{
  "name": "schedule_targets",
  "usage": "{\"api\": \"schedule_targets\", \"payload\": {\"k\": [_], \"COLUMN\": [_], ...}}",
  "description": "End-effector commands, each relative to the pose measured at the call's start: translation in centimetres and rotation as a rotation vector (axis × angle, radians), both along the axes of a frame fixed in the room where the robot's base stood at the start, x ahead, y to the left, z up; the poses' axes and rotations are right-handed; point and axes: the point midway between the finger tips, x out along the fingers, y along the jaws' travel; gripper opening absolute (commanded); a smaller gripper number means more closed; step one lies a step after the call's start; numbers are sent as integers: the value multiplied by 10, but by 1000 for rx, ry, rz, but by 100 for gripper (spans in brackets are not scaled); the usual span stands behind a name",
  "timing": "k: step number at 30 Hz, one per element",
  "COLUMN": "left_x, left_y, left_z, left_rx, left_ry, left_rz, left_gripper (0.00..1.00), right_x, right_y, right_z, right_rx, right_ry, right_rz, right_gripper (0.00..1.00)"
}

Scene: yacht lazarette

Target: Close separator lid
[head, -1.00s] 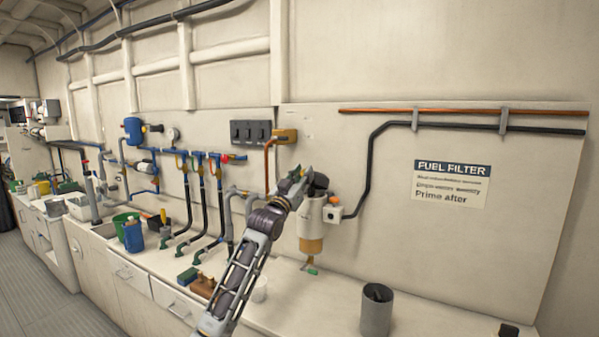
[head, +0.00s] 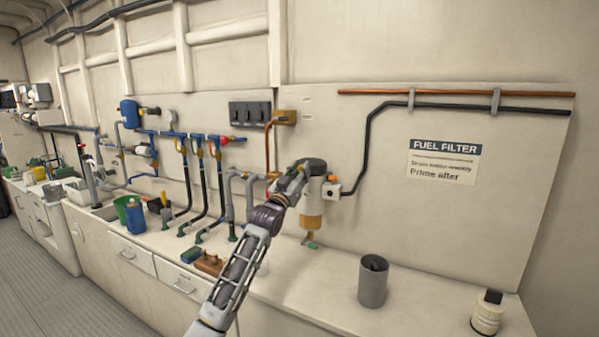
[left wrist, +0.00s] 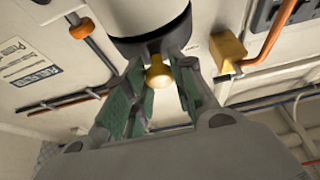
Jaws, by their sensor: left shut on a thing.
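The fuel separator (head: 310,207) is a white cylinder with an amber bowl below, mounted on the wall panel. Its dark lid (head: 317,166) is at the top. My left gripper (head: 300,172) reaches it from the left and is shut on the lid. In the left wrist view, the green-padded fingers (left wrist: 160,72) stand either side of a brass knob (left wrist: 158,76) under the dark lid (left wrist: 150,45), with the white body (left wrist: 145,14) beyond. The lid appears to lie against the body, but the fingers hide part of the joint. My right gripper is not in view.
A grey open cylinder (head: 372,282) and a white canister with a black top (head: 488,313) stand on the counter to the right. A black pipe (head: 367,140) runs beside the separator. Blue and black piping (head: 195,180) fills the wall to the left. The counter front is mostly clear.

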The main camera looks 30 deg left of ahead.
Motion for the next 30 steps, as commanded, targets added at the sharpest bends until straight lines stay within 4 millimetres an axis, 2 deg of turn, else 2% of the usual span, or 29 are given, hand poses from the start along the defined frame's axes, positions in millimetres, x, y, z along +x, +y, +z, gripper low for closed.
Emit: {"api": "schedule_targets", "payload": {"k": [2,3,7,22,30], "left_x": [2,2,2,-1,-14], "left_y": [0,0,0,0,-2], "left_z": [-6,-6,-4,-2,-8], "left_rx": [-3,-3,-2,-1,-1], "left_ry": [13,12,10,3,3], "left_rz": [-1,-1,0,0,0], "left_gripper": [0,30,45,45,45], "right_x": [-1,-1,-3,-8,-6], "right_y": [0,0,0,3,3], "right_z": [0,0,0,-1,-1], "right_rx": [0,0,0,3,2], "right_ry": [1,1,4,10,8], "right_rz": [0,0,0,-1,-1], "right_gripper": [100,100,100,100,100]}}
